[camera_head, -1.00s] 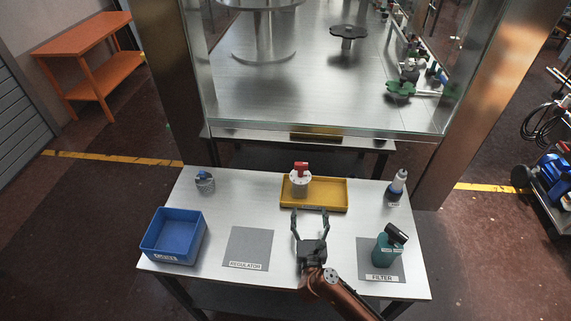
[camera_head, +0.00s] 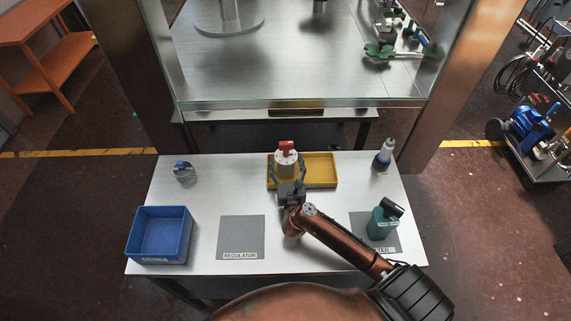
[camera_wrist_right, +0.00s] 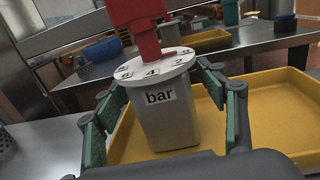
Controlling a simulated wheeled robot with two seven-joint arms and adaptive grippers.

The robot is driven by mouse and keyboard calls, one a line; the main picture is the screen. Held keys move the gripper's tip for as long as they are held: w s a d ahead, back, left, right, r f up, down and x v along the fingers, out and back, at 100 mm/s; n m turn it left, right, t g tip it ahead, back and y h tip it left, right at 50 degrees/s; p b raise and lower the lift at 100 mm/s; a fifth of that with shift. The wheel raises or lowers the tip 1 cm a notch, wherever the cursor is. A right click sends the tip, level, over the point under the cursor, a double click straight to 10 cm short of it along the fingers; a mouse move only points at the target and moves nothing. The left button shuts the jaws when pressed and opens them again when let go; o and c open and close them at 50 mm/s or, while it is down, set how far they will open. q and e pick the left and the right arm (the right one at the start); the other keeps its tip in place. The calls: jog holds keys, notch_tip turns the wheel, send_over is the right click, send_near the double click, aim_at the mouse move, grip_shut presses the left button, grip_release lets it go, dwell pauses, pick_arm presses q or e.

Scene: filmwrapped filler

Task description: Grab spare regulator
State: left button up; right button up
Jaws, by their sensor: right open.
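The spare regulator (camera_head: 286,158) has a red knob, a white numbered dial and a grey body. It stands upright at the left end of the yellow tray (camera_head: 320,170). In the right wrist view the regulator (camera_wrist_right: 172,115) carries a "bar" label and sits between the green-padded fingers. My right gripper (camera_head: 288,178) is open around it; in the wrist view the right gripper (camera_wrist_right: 165,120) shows gaps between the fingers and the body. The grey mat marked REGULATOR (camera_head: 241,235) is bare. My left gripper is not in view.
A blue bin (camera_head: 160,234) stands at the table's left, with a small grey part (camera_head: 184,174) behind it. A teal filter bottle (camera_head: 380,224) stands on the right mat. A glass-fronted cabinet (camera_head: 300,104) rises behind the table.

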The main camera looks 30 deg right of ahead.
jog(key=shift+w+d, duration=0.15)
jog(key=shift+w, duration=0.1)
jog(key=c, duration=0.6)
grip_shut()
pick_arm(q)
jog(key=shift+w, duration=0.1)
pick_arm(e)
jog(key=shift+r, duration=0.15)
